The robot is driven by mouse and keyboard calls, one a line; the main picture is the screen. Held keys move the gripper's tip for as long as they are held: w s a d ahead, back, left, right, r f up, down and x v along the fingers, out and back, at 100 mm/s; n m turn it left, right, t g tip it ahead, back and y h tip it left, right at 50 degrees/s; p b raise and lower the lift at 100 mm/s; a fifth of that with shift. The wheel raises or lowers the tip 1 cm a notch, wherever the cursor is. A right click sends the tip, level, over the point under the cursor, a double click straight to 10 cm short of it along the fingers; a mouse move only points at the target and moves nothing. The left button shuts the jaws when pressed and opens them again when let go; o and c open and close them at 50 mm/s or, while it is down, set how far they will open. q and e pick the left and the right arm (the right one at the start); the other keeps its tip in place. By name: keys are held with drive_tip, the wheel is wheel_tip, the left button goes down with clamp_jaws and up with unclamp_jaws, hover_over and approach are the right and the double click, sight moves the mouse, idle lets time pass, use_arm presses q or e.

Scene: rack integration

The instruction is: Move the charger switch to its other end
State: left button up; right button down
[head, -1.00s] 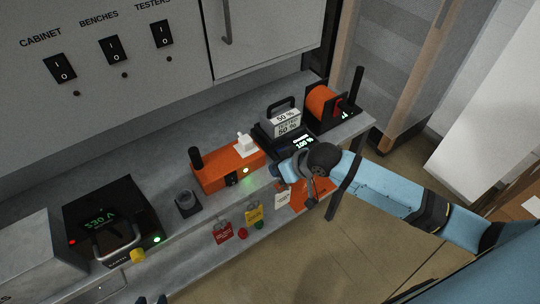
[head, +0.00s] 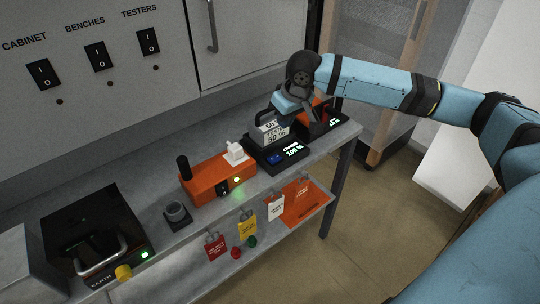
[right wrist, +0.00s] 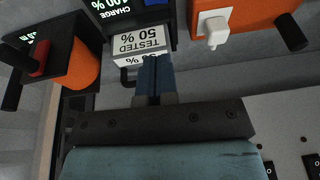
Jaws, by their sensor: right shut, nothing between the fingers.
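The charger (head: 291,151) is a black unit on the bench with a lit screen reading 100 %. It also shows upside down in the right wrist view (right wrist: 118,18). A small blue part (head: 275,158), perhaps its switch, sits beside the screen; its position cannot be told. A grey block labelled 50 % (head: 271,134), with a dark handle, stands behind the screen. My right gripper (right wrist: 154,60) is shut and empty, its blue fingers near the block's top and handle; contact cannot be told. In the head view it (head: 277,110) is mostly hidden by its wrist. My left gripper is not in view.
An orange box (head: 207,181) with a white plug, black post and green light stands left of the charger. An orange spool unit (head: 318,124) stands right, partly behind my arm. A black metal-handled box (head: 85,235) is at far left. Tags (head: 247,226) hang below the bench's front edge.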

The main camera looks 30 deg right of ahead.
approach(272, 158)
drive_tip(key=x, duration=0.5)
drive_tip(key=shift+w+f, duration=0.1)
drive_tip(key=shift+w, duration=0.15)
drive_tip(key=shift+a+f, duration=0.1)
drive_tip(key=shift+f, duration=0.65)
